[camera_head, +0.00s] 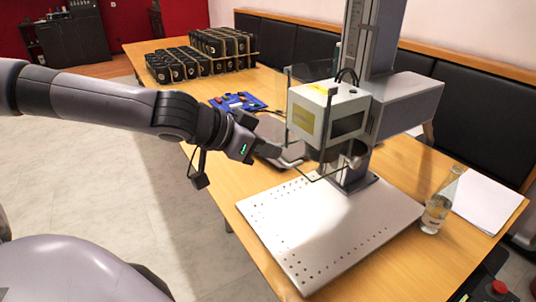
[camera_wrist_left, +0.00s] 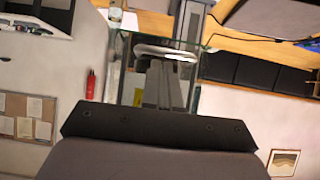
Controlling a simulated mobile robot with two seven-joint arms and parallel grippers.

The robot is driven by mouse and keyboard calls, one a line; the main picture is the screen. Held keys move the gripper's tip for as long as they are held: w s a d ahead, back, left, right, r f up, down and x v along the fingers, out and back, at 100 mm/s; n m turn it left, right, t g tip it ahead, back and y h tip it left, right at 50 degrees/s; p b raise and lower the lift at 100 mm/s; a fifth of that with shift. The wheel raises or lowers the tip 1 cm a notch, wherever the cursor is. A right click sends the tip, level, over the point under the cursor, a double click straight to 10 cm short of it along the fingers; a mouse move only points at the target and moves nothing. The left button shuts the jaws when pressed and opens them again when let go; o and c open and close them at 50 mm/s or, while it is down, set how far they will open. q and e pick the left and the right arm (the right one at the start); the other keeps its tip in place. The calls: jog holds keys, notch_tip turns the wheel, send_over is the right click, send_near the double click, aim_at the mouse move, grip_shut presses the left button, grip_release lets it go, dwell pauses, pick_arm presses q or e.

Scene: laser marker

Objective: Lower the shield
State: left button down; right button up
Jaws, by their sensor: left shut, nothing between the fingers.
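The laser marker's white head (camera_head: 308,112) hangs on a grey column above a perforated metal base plate (camera_head: 330,228). A transparent shield (camera_head: 308,74) surrounds the head, and its lower edge is well above the plate. My left gripper (camera_head: 284,160) is at the shield's lower front edge, beside a pale handle. In the left wrist view the shut fingers (camera_wrist_left: 165,86) point at the pale, rounded handle (camera_wrist_left: 166,51), with the glass shield (camera_wrist_left: 118,55) around them. Nothing shows between the fingers. Whether they touch the handle is unclear. My right gripper is out of view.
A glass bottle (camera_head: 440,204) and white paper (camera_head: 486,200) are on the wooden table right of the plate. A blue tray (camera_head: 237,103) and racks of black parts (camera_head: 205,60) lie behind. A red button (camera_head: 499,287) is at the lower right.

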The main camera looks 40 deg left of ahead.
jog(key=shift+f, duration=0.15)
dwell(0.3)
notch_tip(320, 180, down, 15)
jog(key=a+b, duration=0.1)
jog(key=b, duration=1.7)
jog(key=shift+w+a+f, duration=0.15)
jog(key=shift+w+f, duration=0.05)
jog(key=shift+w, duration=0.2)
